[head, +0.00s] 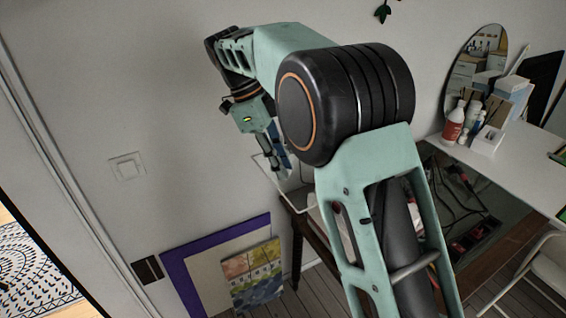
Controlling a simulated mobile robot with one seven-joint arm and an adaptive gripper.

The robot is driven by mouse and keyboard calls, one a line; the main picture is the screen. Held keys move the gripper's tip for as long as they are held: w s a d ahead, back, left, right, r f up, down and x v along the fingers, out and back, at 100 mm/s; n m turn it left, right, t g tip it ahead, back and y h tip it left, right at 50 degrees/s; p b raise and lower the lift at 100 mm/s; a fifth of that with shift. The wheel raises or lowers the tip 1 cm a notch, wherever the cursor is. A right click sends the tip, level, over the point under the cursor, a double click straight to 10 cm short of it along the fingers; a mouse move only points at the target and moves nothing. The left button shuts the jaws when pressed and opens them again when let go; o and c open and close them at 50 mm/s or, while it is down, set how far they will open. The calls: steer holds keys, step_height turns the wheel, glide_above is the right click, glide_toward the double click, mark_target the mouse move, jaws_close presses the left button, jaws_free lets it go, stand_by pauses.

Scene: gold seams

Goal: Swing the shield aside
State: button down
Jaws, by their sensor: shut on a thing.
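My arm reaches from the lower right up and over to the wall. My gripper (280,170) points down beside the wall, left of the large black joint of my arm. Its fingers are close together on a small blue piece (285,158). A thin pale outline, which looks like the edge of a clear shield (292,208), shows just below and around the fingertips. The blue piece seems to belong to the shield, but the join is too small to tell. My arm hides the shield's right side and what is behind it.
A white switch plate (127,166) is on the wall at left. A purple-edged board (180,277) and a colourful picture (252,277) lean below. A desk (520,183) at right holds bottles (454,123), boxes and a mirror (474,62). A chair (545,270) stands at lower right.

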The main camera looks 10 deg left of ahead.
steer(key=shift+f, duration=0.1)
steer(key=c, duration=1.8)
jaws_free()
steer(key=shift+o, duration=0.2)
steer(key=v, duration=0.7)
steer(key=shift+r, duration=0.25)
steer(key=shift+a, duration=0.15)
